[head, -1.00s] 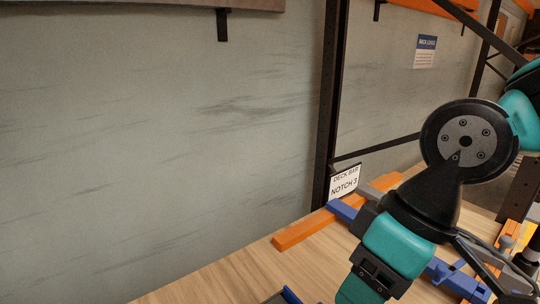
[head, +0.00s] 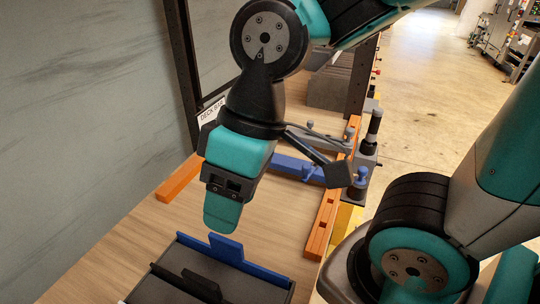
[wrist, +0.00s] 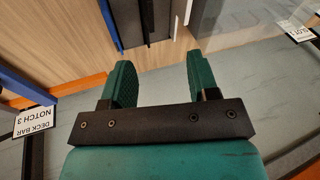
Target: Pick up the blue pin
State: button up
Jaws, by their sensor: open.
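A small blue pin-like piece (head: 361,178) stands upright on a dark fixture at the right end of a blue bar, right of my gripper in the head view. I cannot be certain it is the pin; it is small there. My gripper (head: 222,215) points down over the wooden table, just above and behind the dark tray. In the wrist view its two green fingers (wrist: 156,82) are apart, with nothing between them. No blue pin can be made out in the wrist view.
A dark grey tray (head: 165,286) with a blue divider (head: 229,252) stands at the front. A blue bar (head: 290,166) and orange rails (head: 323,226) lie behind and right. A wall and dark rack upright bound the left.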

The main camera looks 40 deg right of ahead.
aim_at(362, 171)
jog(key=u, duration=0.05)
jog(key=k, duration=0.6)
jog(key=z, duration=1.15)
jog(key=i, duration=0.5)
